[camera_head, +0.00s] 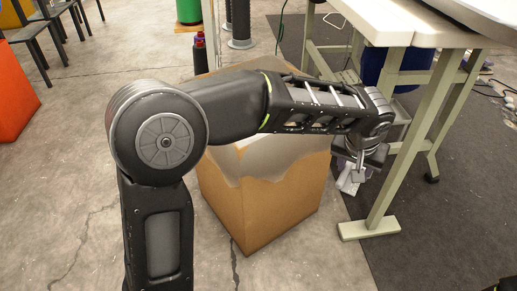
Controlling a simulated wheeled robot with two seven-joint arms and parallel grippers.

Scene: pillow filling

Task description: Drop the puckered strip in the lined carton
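The lined carton (270,208) is a tall brown box on the floor, with a greyish liner (265,158) folded over its rim. My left arm crosses in front of it and hides most of its opening. My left gripper (358,174) points down just right of the carton, beside the table leg. It is small and partly covered by the wrist, so its finger gap is unclear. A whitish, crumpled piece (348,184), possibly the puckered strip, shows at its fingers; I cannot tell whether it is gripped. My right gripper is not in view.
A white-topped table (400,22) with pale legs stands at the right, close to the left gripper. A blue drum (398,68) is under it. Dark bottles (200,55) and a green cylinder (189,11) stand behind. Bare concrete lies left and in front of the carton.

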